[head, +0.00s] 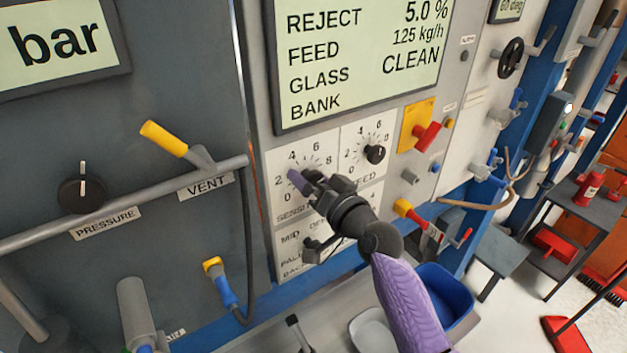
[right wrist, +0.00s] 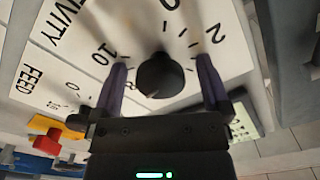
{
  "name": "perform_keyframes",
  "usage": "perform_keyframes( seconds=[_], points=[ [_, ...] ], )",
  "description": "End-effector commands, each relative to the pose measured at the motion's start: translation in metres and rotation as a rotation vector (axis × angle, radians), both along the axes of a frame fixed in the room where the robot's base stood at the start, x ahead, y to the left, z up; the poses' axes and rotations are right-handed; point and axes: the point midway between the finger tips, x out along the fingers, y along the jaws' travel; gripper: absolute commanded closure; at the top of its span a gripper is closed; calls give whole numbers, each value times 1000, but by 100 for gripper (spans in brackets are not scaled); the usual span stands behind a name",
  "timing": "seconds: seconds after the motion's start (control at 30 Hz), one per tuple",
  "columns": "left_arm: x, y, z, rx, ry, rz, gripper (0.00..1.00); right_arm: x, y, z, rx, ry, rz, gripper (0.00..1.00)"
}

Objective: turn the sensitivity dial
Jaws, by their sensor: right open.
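The sensitivity dial's black round knob (right wrist: 160,75) shows in the right wrist view on a white scale plate with the numbers 0, 2 and 10 in sight. In the head view its plate (head: 323,150) is on the grey panel below the screen, and my gripper hides the knob. My right gripper (head: 301,181) is at this plate. In the right wrist view its two purple-tipped fingers (right wrist: 162,68) are open, one on each side of the knob, with a visible gap on both sides. Where the knob points is hard to tell. My left gripper is out of view.
The feed dial (head: 375,154) is just right of the sensitivity plate, with a red knob on a yellow plate (head: 427,136) beyond it. A selector lever (head: 318,245) is below. A grey rail with a yellow-handled vent lever (head: 164,138) runs at left.

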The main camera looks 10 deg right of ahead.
Motion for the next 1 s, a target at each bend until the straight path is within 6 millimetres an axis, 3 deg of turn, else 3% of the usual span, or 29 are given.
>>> perform_keyframes(
  seconds=[0.17, 0.43, 0.6, 1.0],
  points=[
    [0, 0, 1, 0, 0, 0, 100, -9, -4, 0, -1, -1, -1, 3],
    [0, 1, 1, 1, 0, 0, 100, -67, -27, -1, -4, 1, 0, 3],
    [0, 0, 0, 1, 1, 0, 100, -89, -37, -1, -2, 1, 0, 3],
    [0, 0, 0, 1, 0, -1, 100, -92, -38, 0, 0, 0, 0, 3]
  ],
)
